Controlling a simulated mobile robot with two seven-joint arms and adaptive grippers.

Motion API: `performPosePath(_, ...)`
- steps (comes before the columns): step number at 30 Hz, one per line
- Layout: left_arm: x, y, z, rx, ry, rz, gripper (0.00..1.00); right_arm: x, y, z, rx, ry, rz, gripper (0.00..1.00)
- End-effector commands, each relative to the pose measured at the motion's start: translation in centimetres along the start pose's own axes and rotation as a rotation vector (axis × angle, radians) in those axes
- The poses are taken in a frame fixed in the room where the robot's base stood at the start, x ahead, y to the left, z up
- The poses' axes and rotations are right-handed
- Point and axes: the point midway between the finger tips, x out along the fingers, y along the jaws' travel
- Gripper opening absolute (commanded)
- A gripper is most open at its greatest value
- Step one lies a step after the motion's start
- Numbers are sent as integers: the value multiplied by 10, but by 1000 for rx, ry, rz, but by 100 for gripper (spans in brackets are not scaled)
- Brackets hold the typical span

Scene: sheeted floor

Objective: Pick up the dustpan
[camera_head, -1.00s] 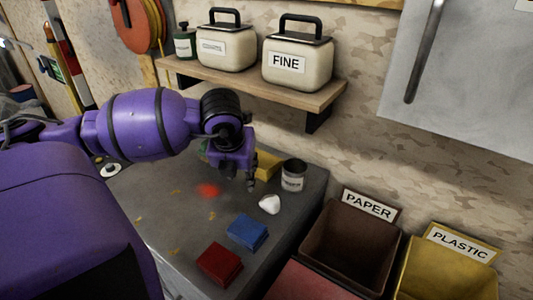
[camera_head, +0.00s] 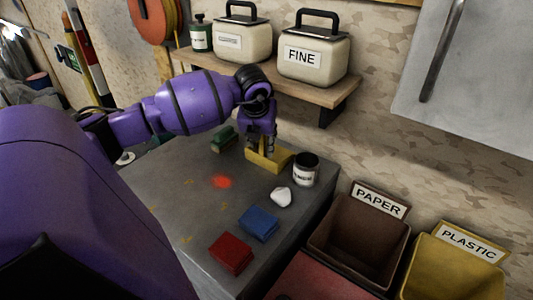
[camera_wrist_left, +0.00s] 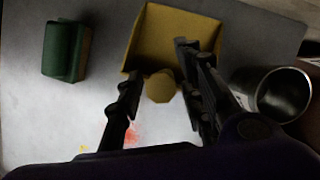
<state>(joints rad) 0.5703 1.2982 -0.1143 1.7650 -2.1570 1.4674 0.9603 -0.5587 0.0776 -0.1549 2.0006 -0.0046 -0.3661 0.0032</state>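The yellow dustpan (camera_head: 270,159) lies at the back of the grey worktop, left of a metal can. In the left wrist view the dustpan (camera_wrist_left: 176,35) shows its open tray and a short rounded handle end (camera_wrist_left: 160,86) pointing toward my gripper. My left gripper (camera_head: 264,150) hangs over the dustpan, fingers pointing down. In the wrist view the left gripper (camera_wrist_left: 160,100) has its fingers spread apart, with the handle end showing between them. I cannot tell whether they touch it. My right gripper is not in view.
A metal can (camera_head: 305,169) stands close to the right. A green-backed brush or block (camera_head: 223,138) lies left. A white lump (camera_head: 281,196), blue block (camera_head: 259,223) and red block (camera_head: 230,253) lie in front. The shelf (camera_head: 300,88) overhangs behind. The paper bin (camera_head: 357,232) stands right.

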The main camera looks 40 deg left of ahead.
Motion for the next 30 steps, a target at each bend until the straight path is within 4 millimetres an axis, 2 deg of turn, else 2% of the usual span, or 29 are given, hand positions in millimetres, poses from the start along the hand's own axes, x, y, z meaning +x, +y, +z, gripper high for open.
performPosePath(6, 0, 0, 1, 0, -4, 0, 35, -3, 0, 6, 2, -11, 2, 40)
performPosePath(15, 0, 0, 1, 0, -4, 0, 0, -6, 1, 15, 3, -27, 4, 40)
performPosePath(30, -2, 0, 2, -1, -5, -1, 0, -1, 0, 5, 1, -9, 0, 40)
